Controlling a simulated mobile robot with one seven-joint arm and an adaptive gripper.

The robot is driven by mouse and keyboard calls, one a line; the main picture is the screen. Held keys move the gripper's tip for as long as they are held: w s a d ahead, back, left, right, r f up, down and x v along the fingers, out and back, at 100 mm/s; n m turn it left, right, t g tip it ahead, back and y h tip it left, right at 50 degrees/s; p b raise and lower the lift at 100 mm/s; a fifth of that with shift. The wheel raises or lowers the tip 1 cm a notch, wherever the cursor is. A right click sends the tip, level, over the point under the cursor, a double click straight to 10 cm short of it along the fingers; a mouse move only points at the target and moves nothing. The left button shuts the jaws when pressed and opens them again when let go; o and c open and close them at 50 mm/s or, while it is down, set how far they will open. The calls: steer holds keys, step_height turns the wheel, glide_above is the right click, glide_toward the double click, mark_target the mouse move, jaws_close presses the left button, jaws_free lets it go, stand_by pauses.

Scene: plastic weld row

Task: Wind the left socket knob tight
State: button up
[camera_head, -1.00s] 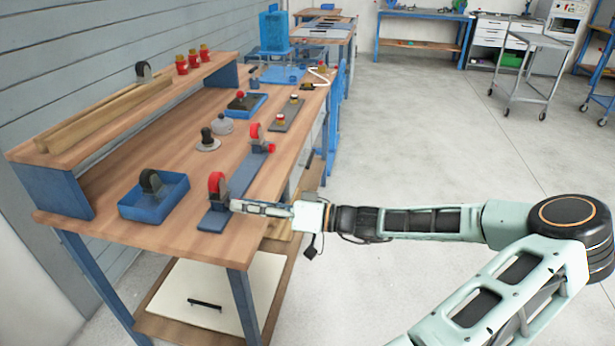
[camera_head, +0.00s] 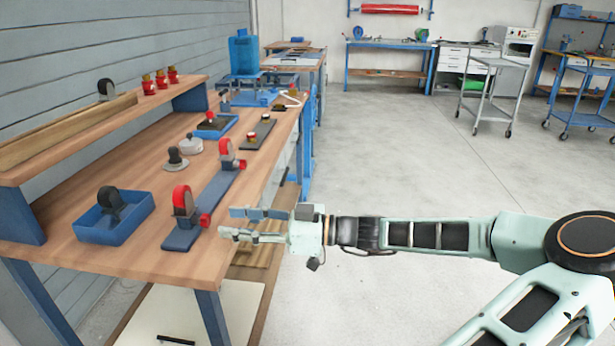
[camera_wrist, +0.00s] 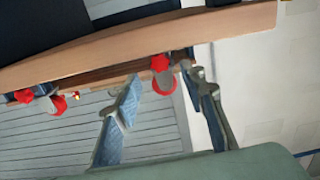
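A long blue plate (camera_head: 212,207) on the bench carries two upright sockets with red-and-grey tops. The near socket (camera_head: 183,203), further left in the head view, has a red knob (camera_head: 205,220) on its right side. The far socket (camera_head: 226,155) has a similar red knob (camera_head: 242,163). My gripper (camera_head: 228,222) is open and empty, just right of the near knob with a small gap. In the wrist view a red knob (camera_wrist: 160,63) shows beyond and between the spread fingertips (camera_wrist: 158,76). I cannot tell how tight either knob is.
A blue tray (camera_head: 130,225) with a dark wheel stands left of the near socket. Several small fixtures and a dark plate (camera_head: 258,133) lie farther back. A raised shelf (camera_head: 60,145) runs along the wall. The floor right of the bench is clear near my arm.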

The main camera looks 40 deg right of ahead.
steer(key=p+v, duration=0.2)
steer(key=v, duration=0.4)
steer(key=w+d+r+m+t+h+p, duration=0.1)
steer(key=d+m+h+p, duration=0.5)
steer(key=m, duration=0.7)
steer(key=w+d+r+m+t+h+p, duration=0.1)
steer(key=d+m+h+p, duration=0.5)
steer(key=m, duration=0.8)
steer(key=shift+w+d+r+p, duration=0.55)
steer(key=shift+w+d+p, duration=0.85)
steer(key=shift+d, duration=0.7)
steer(key=shift+s, duration=0.15)
